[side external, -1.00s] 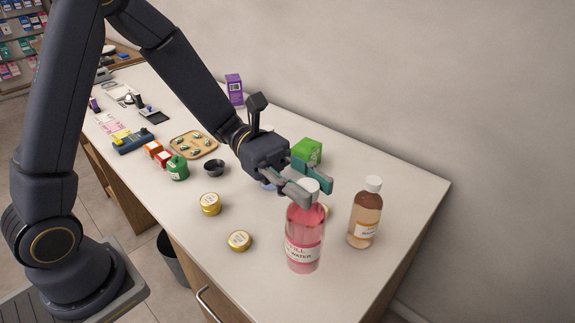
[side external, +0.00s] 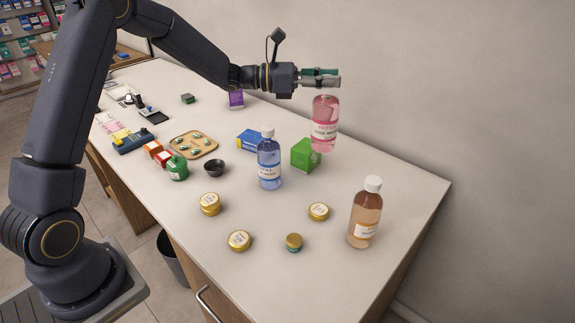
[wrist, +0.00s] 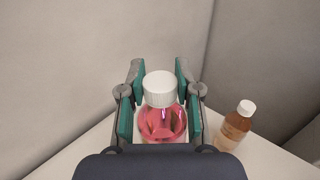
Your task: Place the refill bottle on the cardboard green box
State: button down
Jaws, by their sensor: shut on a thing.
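My gripper (side external: 322,77) is shut on the pink refill bottle (side external: 324,125) at its top end and holds it upright. In the side view the bottle hangs in front of or above the right part of the green box (side external: 303,155); I cannot tell whether they touch. In the wrist view the white cap (wrist: 160,88) and pink shoulders of the bottle sit between the finger pads (wrist: 159,100). The green box is hidden in the wrist view.
A blue bottle (side external: 269,163) stands left of the green box, near a blue box (side external: 250,140). An amber bottle (side external: 365,213) stands at the right. Gold-lidded jars (side external: 318,211) are spread over the front. The wall (side external: 430,90) is behind.

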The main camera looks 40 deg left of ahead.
jog(key=w+a+r+n+t+y, duration=0.35)
jog(key=w+a, duration=0.25)
jog(key=a, duration=0.3)
notch_tip(320, 180, down, 10)
jog(key=shift+a, duration=0.3)
jog(key=shift+s, duration=0.1)
jog(key=c, duration=0.8)
grip_release()
jog(key=shift+f+y, duration=0.15)
jog(key=shift+y, duration=0.2)
